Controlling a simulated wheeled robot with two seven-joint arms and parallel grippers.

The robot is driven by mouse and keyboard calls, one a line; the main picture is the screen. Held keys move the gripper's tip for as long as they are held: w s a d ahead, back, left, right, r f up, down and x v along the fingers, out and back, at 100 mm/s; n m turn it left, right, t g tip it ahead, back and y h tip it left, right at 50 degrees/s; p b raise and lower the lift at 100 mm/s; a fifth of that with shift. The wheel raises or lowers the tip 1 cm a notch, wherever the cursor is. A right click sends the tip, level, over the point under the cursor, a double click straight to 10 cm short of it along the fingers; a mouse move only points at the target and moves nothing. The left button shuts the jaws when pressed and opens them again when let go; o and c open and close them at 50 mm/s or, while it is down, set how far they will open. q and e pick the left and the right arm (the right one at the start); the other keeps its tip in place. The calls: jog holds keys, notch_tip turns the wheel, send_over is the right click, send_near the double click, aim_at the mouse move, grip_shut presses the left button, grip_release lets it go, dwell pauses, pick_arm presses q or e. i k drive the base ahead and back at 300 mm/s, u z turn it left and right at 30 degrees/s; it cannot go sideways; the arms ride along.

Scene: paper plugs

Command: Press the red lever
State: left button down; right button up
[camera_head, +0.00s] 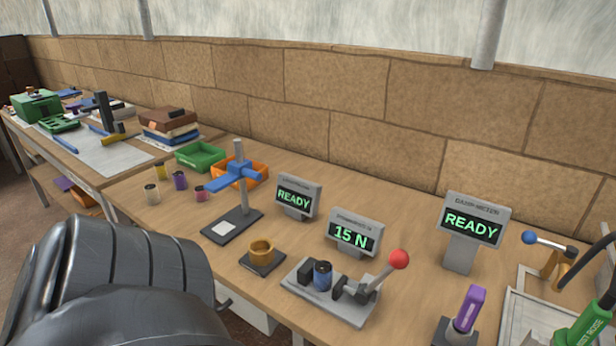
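The red lever's ball (398,259) tops a light grey rod (382,278) that leans up and to the right. The rod rises from a dark mount on a flat grey press base (337,311) near the table's front edge. A dark blue cylinder (322,277) stands on the left part of this base, beside dark jaw-like blocks. A display (352,236) behind it reads "15 N". One of my dark arm links fills the lower left, apart from the lever. Neither gripper's fingers show.
A brass ring (262,251) on a dark block and a blue-armed stand (237,180) are left of the press. A purple-handled tool (468,307), a READY display (470,231) and a blue-knobbed lever (530,238) are right. Bare table lies between.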

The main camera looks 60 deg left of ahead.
aim_at(398, 259)
jog(key=u, duration=1.5)
jog(key=k, duration=0.85)
jog(key=z, duration=0.6)
jog(key=i, duration=0.55)
jog(key=z, duration=0.05)
